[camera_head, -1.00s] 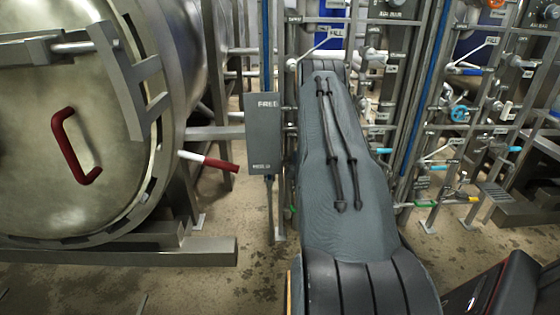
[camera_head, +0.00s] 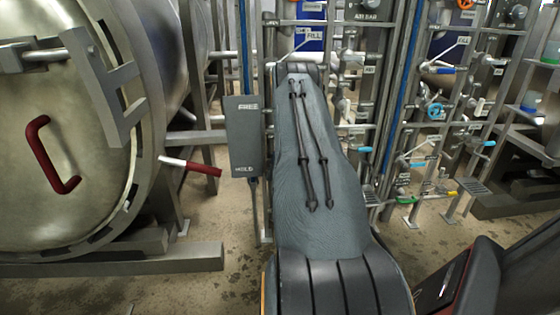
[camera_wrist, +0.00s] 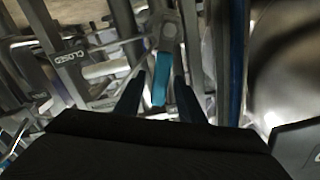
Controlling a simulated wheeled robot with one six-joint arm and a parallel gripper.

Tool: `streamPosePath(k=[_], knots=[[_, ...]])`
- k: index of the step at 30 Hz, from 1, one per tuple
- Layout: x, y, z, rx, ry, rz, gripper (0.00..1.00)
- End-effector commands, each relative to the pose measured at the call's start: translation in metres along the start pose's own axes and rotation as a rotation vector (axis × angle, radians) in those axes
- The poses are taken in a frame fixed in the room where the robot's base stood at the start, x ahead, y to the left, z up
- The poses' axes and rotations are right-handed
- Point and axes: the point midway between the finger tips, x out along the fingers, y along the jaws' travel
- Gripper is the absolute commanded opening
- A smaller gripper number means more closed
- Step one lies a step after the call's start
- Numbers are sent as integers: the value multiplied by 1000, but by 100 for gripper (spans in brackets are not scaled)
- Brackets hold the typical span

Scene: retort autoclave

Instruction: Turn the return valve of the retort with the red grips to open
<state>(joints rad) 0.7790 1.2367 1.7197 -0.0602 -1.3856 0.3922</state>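The retort with the red grips stands at the left of the head view. Its round door (camera_head: 65,200) carries a red handle (camera_head: 45,155), and a white lever with a red grip (camera_head: 190,166) sticks out beside it. In the wrist view, a lever with a cyan grip (camera_wrist: 161,80) hangs from a grey metal boss between the two dark fingers of my gripper (camera_wrist: 156,98). The fingers are apart, with gaps on both sides of the grip. In the head view my arm hides the gripper and this lever. I cannot read which valve it is.
A grey panel (camera_head: 244,135) stands left of my arm. Pipe racks with several coloured levers, including a cyan one (camera_head: 358,149), fill the right and back. Bare floor (camera_head: 240,275) lies below the panel.

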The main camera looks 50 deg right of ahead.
Motion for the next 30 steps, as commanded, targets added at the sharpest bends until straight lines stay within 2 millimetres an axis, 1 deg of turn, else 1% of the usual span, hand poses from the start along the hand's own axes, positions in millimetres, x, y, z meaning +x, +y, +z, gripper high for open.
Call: streamPosePath(k=[4,7,15,19,24,30], knots=[[-2,0,0,0,0,1,36],[-11,0,0,0,-2,1,36],[-54,0,0,1,-3,1,36],[-70,0,0,0,-2,0,36],[-78,0,0,0,-1,0,36],[-78,-1,0,0,0,-1,36]])
